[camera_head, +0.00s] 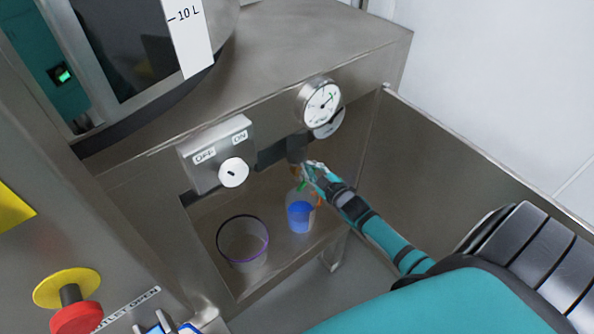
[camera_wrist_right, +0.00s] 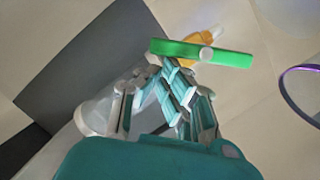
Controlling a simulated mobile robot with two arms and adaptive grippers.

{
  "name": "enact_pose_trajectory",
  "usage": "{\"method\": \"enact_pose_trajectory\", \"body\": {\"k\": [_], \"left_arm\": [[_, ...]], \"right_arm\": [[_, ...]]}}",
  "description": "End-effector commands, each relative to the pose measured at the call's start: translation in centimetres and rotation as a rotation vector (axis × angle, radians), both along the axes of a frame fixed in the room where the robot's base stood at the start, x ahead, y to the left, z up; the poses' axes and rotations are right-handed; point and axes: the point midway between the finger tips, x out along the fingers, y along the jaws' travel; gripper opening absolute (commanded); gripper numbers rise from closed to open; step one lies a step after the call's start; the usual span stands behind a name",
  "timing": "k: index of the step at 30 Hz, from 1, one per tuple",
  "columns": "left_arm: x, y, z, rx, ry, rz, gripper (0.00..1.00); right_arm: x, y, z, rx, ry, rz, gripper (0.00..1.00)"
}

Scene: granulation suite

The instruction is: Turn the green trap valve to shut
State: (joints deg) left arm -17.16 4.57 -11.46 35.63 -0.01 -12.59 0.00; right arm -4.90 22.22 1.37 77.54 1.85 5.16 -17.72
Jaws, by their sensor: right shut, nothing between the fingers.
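The green trap valve handle (camera_wrist_right: 200,53) is a flat bar with a round grey pivot and an orange part (camera_wrist_right: 194,42) behind it. In the head view only a small piece of the green handle (camera_head: 302,185) shows beside my fingertips. My right gripper (camera_head: 312,168) is shut and empty, with its fingertips close to the handle. In the right wrist view, the closed fingertips (camera_wrist_right: 164,66) lie at the handle's left part; I cannot tell whether they touch it. A clear vessel with blue liquid (camera_head: 300,217) stands below the valve.
A clear beaker with a purple rim (camera_head: 243,240) stands left of the blue-liquid vessel. An OFF/ON switch box (camera_head: 216,155) and a dial gauge (camera_head: 321,103) are on the steel panel above. A red emergency stop button (camera_head: 76,318) is at lower left.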

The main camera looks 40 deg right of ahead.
Motion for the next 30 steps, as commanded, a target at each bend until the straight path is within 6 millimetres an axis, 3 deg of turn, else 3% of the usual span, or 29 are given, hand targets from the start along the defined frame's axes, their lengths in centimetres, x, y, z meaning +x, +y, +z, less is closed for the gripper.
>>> {"method": "enact_pose_trajectory", "body": {"k": [6,21,30], "left_arm": [[0.0,0.0,0.5,0.0,0.0,0.0,0.35],[-0.1,0.0,-0.4,0.0,0.002,0.0,0.35],[-0.2,0.0,-0.9,0.001,0.003,0.0,0.35]], "right_arm": [[-0.1,-1.2,-0.2,0.176,0.017,0.0,0.0],[0.0,-2.8,-1.1,0.521,0.044,-0.001,0.0],[0.1,-3.2,-1.4,0.557,0.044,0.0,0.0]]}}
